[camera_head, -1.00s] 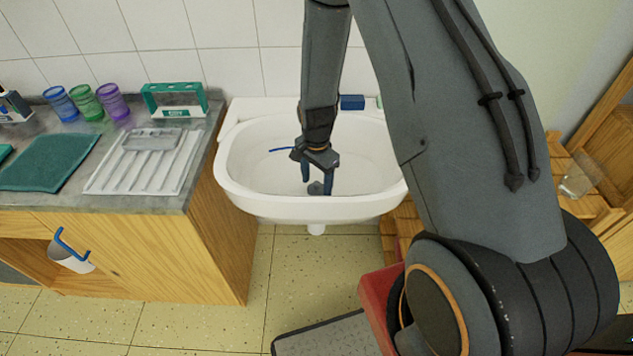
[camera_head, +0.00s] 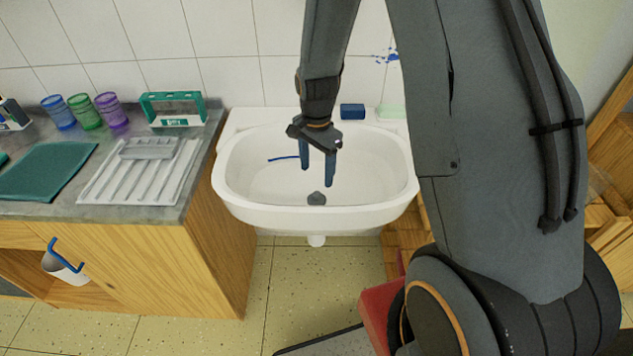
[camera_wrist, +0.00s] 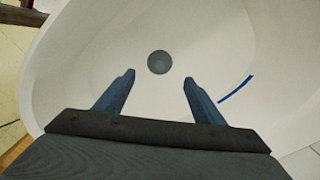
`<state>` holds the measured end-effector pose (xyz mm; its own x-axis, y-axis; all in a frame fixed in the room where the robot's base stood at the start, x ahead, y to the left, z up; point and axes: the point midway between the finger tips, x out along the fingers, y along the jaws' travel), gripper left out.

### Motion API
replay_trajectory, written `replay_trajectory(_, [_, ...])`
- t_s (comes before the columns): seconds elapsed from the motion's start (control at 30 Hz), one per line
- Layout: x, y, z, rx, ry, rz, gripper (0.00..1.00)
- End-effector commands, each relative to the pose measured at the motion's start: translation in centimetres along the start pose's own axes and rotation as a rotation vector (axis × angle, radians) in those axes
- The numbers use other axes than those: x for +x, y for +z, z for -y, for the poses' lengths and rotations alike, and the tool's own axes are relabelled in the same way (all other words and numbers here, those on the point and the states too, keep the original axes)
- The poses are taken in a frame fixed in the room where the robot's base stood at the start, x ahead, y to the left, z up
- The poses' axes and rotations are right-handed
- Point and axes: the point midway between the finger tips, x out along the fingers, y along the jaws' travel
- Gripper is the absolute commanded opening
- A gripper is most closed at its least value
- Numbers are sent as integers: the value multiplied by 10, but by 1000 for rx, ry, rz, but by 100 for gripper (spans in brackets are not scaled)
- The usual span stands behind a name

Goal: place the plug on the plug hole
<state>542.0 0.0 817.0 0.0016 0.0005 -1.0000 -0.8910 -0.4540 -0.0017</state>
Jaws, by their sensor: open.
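The grey round plug (camera_head: 316,198) sits at the bottom of the white sink (camera_head: 235,195), where the drain is. It covers the plug hole, which I cannot see; whether it is fully seated I cannot tell. In the wrist view the plug (camera_wrist: 160,62) shows as a grey disc just beyond and between the fingertips. My gripper (camera_head: 317,184) is open and empty, pointing down inside the sink basin. Its blue fingertips (camera_wrist: 159,76) stand apart from the plug, above it.
A thin blue strip (camera_head: 284,158) lies on the basin's inner wall. A blue block (camera_head: 352,111) and a pale green item (camera_head: 391,112) are on the sink's back ledge. The counter at left holds a white drying rack (camera_head: 130,172), coloured cups (camera_head: 85,111) and a green holder (camera_head: 173,108).

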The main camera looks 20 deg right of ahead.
Motion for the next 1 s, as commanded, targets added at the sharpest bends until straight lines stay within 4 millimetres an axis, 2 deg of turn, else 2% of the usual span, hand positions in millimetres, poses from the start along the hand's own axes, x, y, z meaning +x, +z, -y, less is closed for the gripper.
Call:
replay_trajectory(0.1, [-14,0,0,0,-1,-1,63])
replay_trajectory(0.3, [-28,1,-1,-10,-1,-1,63])
replay_trajectory(0.43, [-46,8,-14,-113,-8,-5,63])
replay_trajectory(0.57, [-77,24,-46,-349,-22,-17,63])
replay_trajectory(0.7, [-105,45,-88,-647,-32,-33,63])
replay_trajectory(0.9, [-126,70,-136,-976,-39,-56,63])
replay_trajectory(1.0, [-129,76,-148,-1063,-39,-62,63])
